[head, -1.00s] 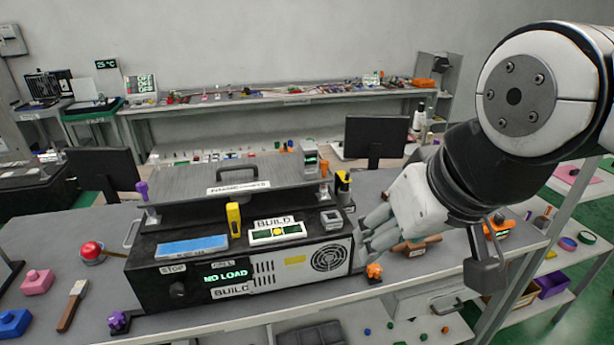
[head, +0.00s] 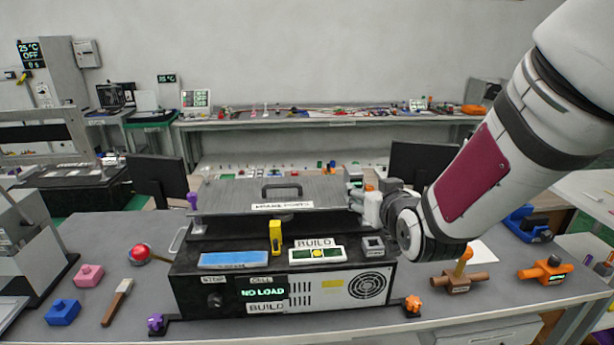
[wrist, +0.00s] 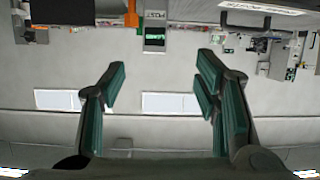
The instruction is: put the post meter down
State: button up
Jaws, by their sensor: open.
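The post meter (wrist: 154,36), a small grey box with a lit green display and a "POST" label, shows at the top centre of the wrist view. In the head view the post meter (head: 353,170) is at the right end of the raised grey plate, partly covered by my gripper. My gripper (head: 362,196) is by that right end, pointing away from the head camera. In the wrist view the two dark green fingers (wrist: 160,85) are spread wide with nothing between them. The meter is beyond the fingertips, apart from them.
Below the plate (head: 240,191) is the black tester box (head: 225,290), with a blue pad, yellow tool and white BUILD unit on top. A dark monitor (head: 415,163) stands behind my gripper.

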jog(key=shift+w+d+f+m+t, duration=0.1)
jog(key=shift+w+f+m+t, duration=0.05)
jog(key=shift+w+f+t, duration=0.7)
jog(key=shift+w+d+f+m+t, duration=0.15)
jog(key=shift+w+f+t, duration=0.3)
jog(key=shift+t, duration=0.6)
jog(key=b, duration=0.6)
send_near(351, 166)
jog(key=w, duration=0.2)
jog(key=shift+w+f, duration=0.15)
jog(key=shift+w, duration=0.2)
jog(key=shift+w+d+f, duration=0.1)
jog(key=shift+w, duration=1.3)
jog(key=shift+w+d+f, duration=0.1)
jog(key=shift+w, duration=1.35)
jog(key=shift+r, duration=0.1)
grip_shut()
